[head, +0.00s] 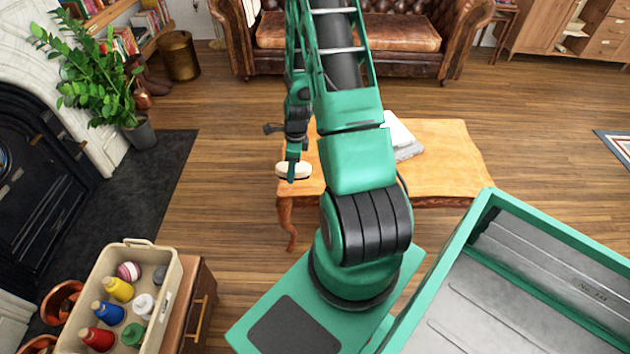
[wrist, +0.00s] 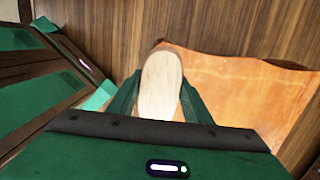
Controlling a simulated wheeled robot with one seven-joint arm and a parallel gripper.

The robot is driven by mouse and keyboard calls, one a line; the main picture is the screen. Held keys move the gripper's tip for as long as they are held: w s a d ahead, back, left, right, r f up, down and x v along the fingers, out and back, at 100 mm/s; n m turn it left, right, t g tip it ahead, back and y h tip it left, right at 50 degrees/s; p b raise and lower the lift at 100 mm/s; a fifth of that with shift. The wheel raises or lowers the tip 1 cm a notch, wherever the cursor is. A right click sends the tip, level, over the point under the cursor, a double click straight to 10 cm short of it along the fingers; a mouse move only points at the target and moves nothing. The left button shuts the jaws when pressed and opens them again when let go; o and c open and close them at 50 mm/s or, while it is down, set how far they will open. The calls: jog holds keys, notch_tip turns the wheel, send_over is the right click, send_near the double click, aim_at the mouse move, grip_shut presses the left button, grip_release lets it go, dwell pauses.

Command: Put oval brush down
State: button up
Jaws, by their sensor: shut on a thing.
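The oval brush (head: 294,170) has a pale wooden back and is held level in my gripper (head: 291,176) at the left edge of the wooden table (head: 450,160). In the wrist view the brush (wrist: 160,85) lies between the two green fingers of my gripper (wrist: 158,100), which are shut on it. The table (wrist: 240,95) shows below and to the right of the brush. I cannot tell how high the brush is above the tabletop. Its bristles are mostly hidden.
A white and grey stack (head: 405,145), perhaps books, lies on the table, partly behind my arm. A beige caddy (head: 175,290) with colourful bottles stands at lower left. A potted plant (head: 142,132) and a leather sofa (head: 400,35) stand beyond. The table's right part is bare.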

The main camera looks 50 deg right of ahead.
send_over(315, 181)
jog(key=f, duration=0.6)
jog(key=shift+s+f, duration=0.15)
jog(key=shift+s, duration=0.15)
jog(key=shift+d+f, duration=0.1)
jog(key=shift+f, duration=1.95)
jog(key=o, duration=1.4)
jog(key=shift+f, duration=0.1)
